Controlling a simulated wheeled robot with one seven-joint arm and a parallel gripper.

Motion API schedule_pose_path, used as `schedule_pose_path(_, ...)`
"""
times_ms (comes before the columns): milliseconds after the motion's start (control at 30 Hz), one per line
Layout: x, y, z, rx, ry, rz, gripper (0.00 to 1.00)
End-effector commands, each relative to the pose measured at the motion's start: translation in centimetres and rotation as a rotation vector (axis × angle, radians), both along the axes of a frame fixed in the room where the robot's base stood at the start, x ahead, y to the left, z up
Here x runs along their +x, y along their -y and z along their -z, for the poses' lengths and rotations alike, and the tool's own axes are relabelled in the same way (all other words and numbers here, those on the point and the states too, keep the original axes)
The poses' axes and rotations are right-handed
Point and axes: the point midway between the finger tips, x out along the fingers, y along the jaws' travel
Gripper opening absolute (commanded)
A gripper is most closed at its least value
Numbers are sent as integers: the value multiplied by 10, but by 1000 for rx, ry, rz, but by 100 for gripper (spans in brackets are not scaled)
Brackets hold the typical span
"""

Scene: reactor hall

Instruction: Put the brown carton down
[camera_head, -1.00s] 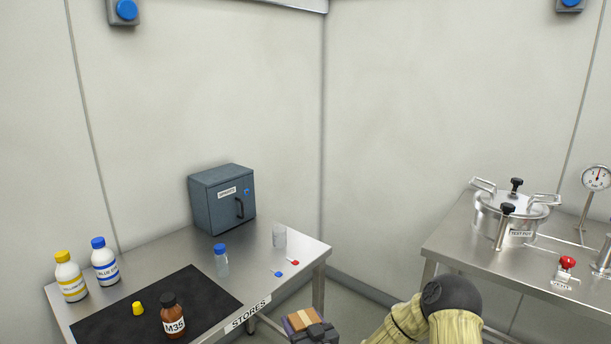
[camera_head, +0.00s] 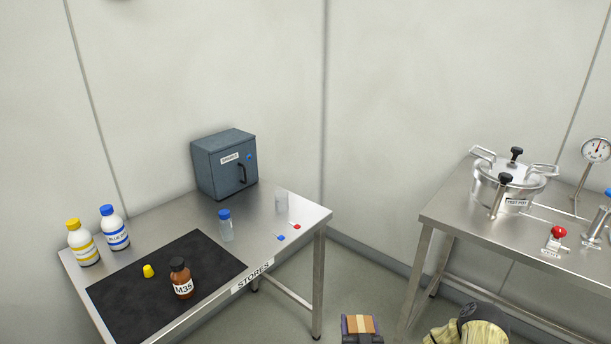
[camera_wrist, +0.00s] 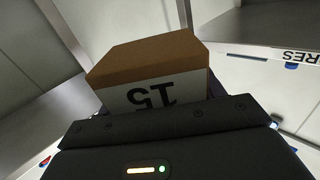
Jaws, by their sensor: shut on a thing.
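The brown carton (camera_wrist: 150,65) shows large in the wrist view, with a white label reading 15 that appears upside down. My gripper (camera_wrist: 170,115) is shut on it, and the gripper body hides its lower part. In the head view the carton (camera_head: 358,324) is at the bottom edge, held in the air in front of the gap between two tables. The dark gripper (camera_head: 362,338) is mostly cut off below it.
The right table (camera_head: 455,205) bears a steel pot (camera_head: 510,188) and a red knob (camera_head: 557,233).

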Motion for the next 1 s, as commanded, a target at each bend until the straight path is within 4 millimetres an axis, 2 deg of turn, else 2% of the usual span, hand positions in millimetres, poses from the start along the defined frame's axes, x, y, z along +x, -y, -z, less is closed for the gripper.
schedule_pose_path(33,-2,0,-18,2,0,1,38)
schedule_pose_path(100,-5,0,-33,2,0,1,38)
schedule_pose_path(700,-30,0,-154,3,2,1,38)
schedule_pose_path(833,-33,0,-167,3,2,0,38)
schedule_pose_path(1000,-34,0,-170,3,3,1,38)
